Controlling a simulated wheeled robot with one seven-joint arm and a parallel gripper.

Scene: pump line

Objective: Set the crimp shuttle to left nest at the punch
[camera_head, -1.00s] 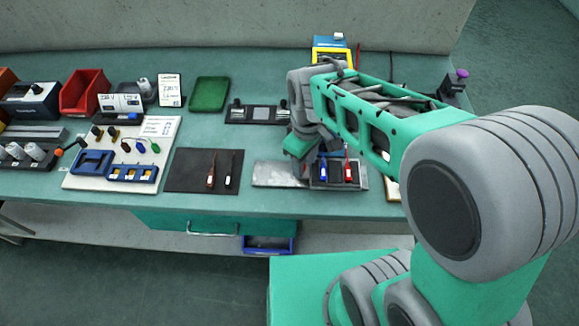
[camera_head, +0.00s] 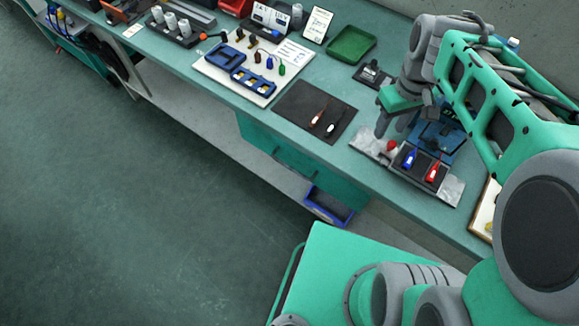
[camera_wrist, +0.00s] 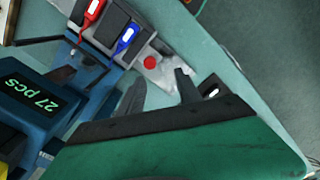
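The crimp shuttle (camera_head: 421,164) is a dark block carrying a blue-handled piece (camera_head: 409,158) and a red-handled piece (camera_head: 433,172). It sits on a pale metal plate (camera_head: 452,191), with bare plate showing at both ends. A red knob (camera_head: 391,146) is at its left end; the knob also shows in the wrist view (camera_wrist: 150,62). The punch is a blue machine (camera_head: 449,138) behind the shuttle, with a "27 pcs" display (camera_wrist: 38,103) in the wrist view. My gripper (camera_wrist: 160,93) is open and empty, near the knob and apart from it.
Left of the plate a black mat (camera_head: 300,108) holds two slim tools. Farther left are a white board (camera_head: 215,72) with blue holders and a green tray (camera_head: 351,43). A framed board (camera_head: 484,212) lies on the right. Bare bench lies between mat and plate.

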